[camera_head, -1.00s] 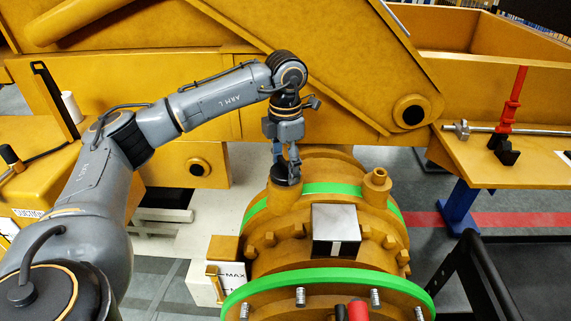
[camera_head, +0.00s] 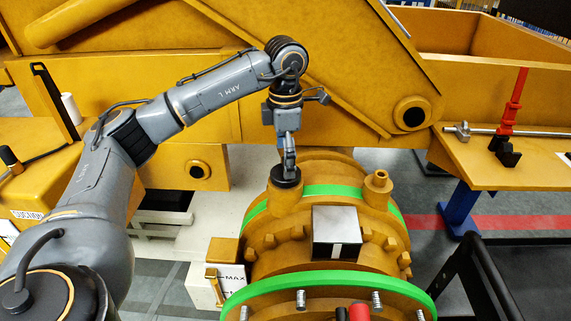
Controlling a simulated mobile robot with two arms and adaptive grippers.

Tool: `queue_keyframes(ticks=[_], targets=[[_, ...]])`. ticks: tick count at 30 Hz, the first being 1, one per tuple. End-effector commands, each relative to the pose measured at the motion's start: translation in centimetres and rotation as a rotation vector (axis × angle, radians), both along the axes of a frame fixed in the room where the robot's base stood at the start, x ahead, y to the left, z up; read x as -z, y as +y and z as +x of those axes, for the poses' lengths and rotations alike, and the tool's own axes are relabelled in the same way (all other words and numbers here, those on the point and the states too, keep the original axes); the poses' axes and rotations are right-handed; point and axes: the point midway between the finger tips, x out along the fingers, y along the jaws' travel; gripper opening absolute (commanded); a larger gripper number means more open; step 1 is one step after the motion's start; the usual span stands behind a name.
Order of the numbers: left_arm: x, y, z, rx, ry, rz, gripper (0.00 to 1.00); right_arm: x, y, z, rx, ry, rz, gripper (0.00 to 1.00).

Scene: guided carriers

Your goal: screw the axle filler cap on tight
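The black axle filler cap (camera_head: 285,177) sits on the filler neck (camera_head: 284,198) at the upper left of the orange axle housing (camera_head: 330,258) and looks level. My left gripper (camera_head: 288,172) points down from above, with its fingertips at the top of the cap. The fingers are seen nearly edge-on, so the gap between them is hidden. I cannot tell whether they hold the cap or only stand over it. How tightly the cap is seated does not show. My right gripper is not in view.
A second neck (camera_head: 377,188) stands to the right, with a silver box (camera_head: 336,232) in front. A level block marked MAX (camera_head: 228,283) is at the left. A red-handled tool (camera_head: 511,105) stands on the right-hand bench. Large yellow machine frames fill the back.

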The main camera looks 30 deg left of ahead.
Motion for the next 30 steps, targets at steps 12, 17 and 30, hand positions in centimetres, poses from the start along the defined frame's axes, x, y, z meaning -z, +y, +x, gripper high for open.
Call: queue_keyframes(ticks=[12,17,30], targets=[[-8.3,0.0,0.1,0.001,-0.005,0.0,0.93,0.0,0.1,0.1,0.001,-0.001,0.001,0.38],[-9.1,0.0,0.0,0.0,-0.003,0.0,0.93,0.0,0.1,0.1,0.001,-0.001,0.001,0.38],[-9.4,0.0,0.0,0.001,-0.002,-0.001,0.93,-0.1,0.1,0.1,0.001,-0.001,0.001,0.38]])
